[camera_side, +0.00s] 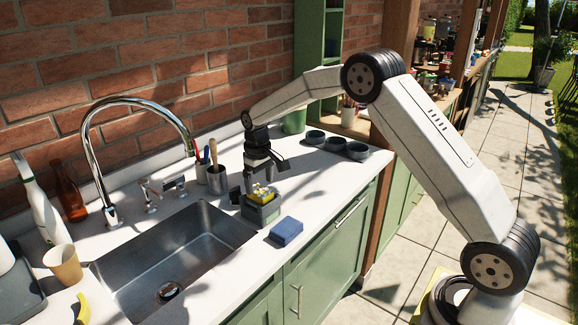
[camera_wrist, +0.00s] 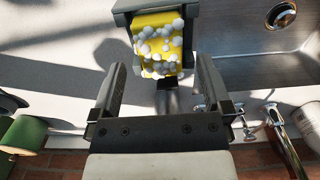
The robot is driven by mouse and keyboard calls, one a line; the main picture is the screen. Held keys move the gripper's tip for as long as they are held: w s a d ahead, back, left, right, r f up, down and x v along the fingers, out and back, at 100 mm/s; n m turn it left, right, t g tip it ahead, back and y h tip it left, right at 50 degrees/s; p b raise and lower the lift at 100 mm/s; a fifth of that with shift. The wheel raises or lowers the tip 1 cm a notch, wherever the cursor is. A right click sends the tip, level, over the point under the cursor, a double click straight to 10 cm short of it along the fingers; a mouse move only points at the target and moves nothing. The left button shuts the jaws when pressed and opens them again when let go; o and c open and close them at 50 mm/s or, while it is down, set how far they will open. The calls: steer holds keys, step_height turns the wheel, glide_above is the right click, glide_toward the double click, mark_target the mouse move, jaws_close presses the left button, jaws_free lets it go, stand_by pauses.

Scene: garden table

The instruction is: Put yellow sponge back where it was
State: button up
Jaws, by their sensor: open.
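The yellow sponge (camera_side: 263,192) sits in a small grey holder (camera_side: 262,213) on the white counter, right of the sink. In the wrist view the sponge (camera_wrist: 152,58) is dotted with white foam and the holder's rim (camera_wrist: 122,17) shows around it. My gripper (camera_side: 259,180) is above the holder, its fingers spread. In the wrist view my gripper (camera_wrist: 160,68) is open and empty, with one finger on each side of the sponge's near end. I cannot tell whether either finger touches the sponge.
A blue sponge (camera_side: 286,229) lies near the counter's front edge. A cup of utensils (camera_side: 217,180) stands left of my gripper. The steel sink (camera_side: 150,262) and tall faucet (camera_side: 86,150) are further left. Several dark bowls (camera_side: 335,144) sit to the right.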

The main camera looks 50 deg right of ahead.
mark_target(261, 194)
step_height(261, 194, up, 9)
stand_by(0.4)
steer(key=shift+s, duration=0.15)
stand_by(0.5)
steer(key=s+a+f+t, duration=0.1)
steer(key=s+a+f, duration=0.1)
steer(key=s, duration=0.6)
steer(key=s+a+f, duration=0.3)
steer(key=s, duration=0.6)
steer(key=s+a+f+t, duration=0.1)
steer(key=s+a+f, duration=0.2)
steer(key=s, duration=0.6)
steer(key=shift+s+t, duration=0.25)
steer(key=shift+t, duration=0.05)
